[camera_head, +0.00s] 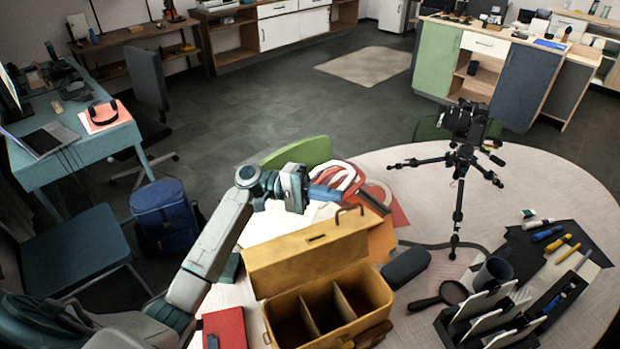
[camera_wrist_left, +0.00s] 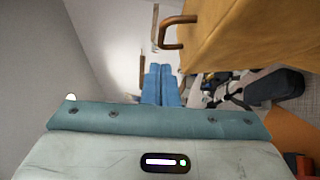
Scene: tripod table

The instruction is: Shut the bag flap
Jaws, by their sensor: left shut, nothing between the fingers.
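The tan bag (camera_head: 376,283) stands open on the round table, its inside split into compartments by dividers. Its flap (camera_head: 300,262) is raised at the back of the opening, with a brown handle (camera_head: 348,212) on its far side. In the left wrist view the flap (camera_wrist_left: 245,30) fills the upper right and the handle (camera_wrist_left: 172,32) sticks out from it. My left gripper (camera_head: 326,193) is shut and empty, above and behind the flap's top edge. Its blue fingers (camera_wrist_left: 163,85) appear apart from the flap. My right gripper is not in view.
A black tripod (camera_head: 458,190) stands behind and right of the bag. A dark case (camera_head: 406,268) and a magnifier (camera_head: 452,292) lie at its right, near a black organizer (camera_head: 475,318). A red book (camera_head: 224,326) lies at its left. Free tabletop shows at the far right.

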